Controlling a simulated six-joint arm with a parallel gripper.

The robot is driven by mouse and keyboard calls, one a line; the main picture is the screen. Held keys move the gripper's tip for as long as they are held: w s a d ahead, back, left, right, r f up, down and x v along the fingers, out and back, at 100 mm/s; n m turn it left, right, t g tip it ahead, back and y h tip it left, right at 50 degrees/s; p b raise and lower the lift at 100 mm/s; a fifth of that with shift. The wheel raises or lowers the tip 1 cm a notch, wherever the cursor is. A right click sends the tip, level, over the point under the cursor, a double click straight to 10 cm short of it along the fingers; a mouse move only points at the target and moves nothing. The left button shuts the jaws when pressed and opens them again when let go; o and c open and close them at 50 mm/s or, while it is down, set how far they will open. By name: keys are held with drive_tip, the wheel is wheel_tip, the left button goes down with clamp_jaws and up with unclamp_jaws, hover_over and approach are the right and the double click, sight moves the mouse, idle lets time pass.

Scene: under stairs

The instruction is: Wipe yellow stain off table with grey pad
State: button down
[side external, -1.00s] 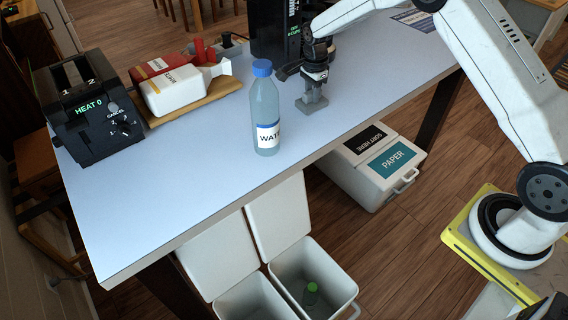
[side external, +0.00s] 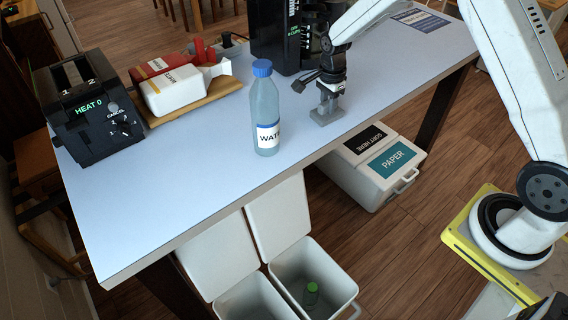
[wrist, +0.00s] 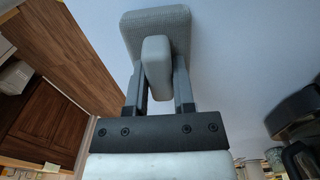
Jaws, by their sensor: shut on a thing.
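My gripper (side external: 328,92) is shut on the handle of the grey pad (side external: 327,115), near the front edge of the table (side external: 200,190). The pad is at the tabletop, its flat face down; whether it touches cannot be told for sure. In the wrist view the pad (wrist: 178,22) is a grey textured block with a lighter grip held between the fingers (wrist: 160,85). No yellow stain shows in either view; it may be hidden under the pad or behind the arm.
A water bottle (side external: 265,110) stands left of my gripper. A black coffee machine (side external: 285,40) is behind it. A toaster (side external: 88,108) and a board with boxes (side external: 212,92) are at the left. Open bins (side external: 310,265) and a paper bin (side external: 385,165) are below. The front left tabletop is clear.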

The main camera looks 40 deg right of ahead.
drive_tip(key=shift+s, duration=0.8)
wheel_tip(320, 180, up, 8)
drive_tip(key=shift+d+r, duration=0.1)
idle(0.4)
